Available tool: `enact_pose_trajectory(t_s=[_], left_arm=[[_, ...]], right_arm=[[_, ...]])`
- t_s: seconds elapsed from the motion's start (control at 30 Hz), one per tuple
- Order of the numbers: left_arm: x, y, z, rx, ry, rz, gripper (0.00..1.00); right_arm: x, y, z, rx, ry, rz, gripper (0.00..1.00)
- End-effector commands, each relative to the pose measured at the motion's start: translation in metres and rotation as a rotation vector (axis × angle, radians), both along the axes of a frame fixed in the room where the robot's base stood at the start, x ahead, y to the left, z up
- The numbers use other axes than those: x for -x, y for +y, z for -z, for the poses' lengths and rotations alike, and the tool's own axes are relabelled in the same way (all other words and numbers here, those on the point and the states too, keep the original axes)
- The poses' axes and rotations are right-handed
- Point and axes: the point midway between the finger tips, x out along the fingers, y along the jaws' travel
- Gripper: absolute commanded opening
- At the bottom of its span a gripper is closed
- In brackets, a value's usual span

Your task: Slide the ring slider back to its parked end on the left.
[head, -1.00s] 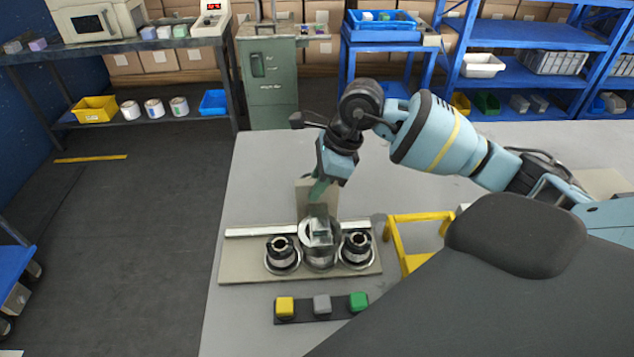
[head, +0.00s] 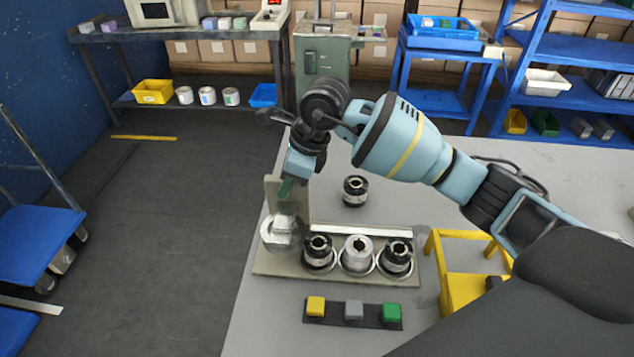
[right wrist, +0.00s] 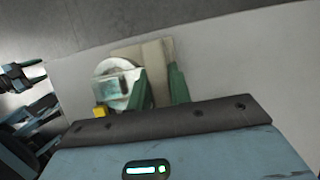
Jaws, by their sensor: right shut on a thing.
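The ring slider (head: 281,234) is a pale metal ring with a beige upright plate (head: 272,193) behind it. In the head view it stands at the left end of the beige base (head: 330,272), left of the spools. My right gripper (head: 287,192), with green fingers, is shut on the slider from above. In the right wrist view, the gripper's fingers (right wrist: 157,88) stand around part of the slider, with the ring (right wrist: 118,86) at their left. The exact grip contact is hard to see.
A black-rimmed left spool (head: 318,252), a silver middle spool (head: 358,253) and a black-rimmed right spool (head: 396,256) sit on the base. Another spool (head: 355,190) stands behind. A button strip (head: 334,312) lies in front, and a yellow stand (head: 452,287) is at right.

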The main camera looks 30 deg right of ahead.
Motion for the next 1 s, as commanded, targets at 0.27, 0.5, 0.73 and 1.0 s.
enact_pose_trajectory(t_s=[0.27, 0.5, 0.73, 1.0], left_arm=[[-0.001, 0.0, 0.002, 0.0, 0.0, 0.0, 0.59], [-0.002, 0.0, 0.002, 0.0, -0.001, 0.0, 0.59], [-0.001, -0.001, 0.002, 0.001, 0.0, -0.001, 0.59], [-0.001, -0.001, 0.003, 0.0, 0.001, -0.001, 0.59]], right_arm=[[-0.011, 0.018, -0.001, -0.003, -0.003, -0.001, 0.0], [-0.012, 0.019, -0.001, -0.006, -0.005, -0.001, 0.0], [-0.012, 0.019, -0.001, -0.005, -0.005, -0.001, 0.41], [-0.011, 0.018, -0.001, -0.002, -0.002, 0.0, 0.42]])
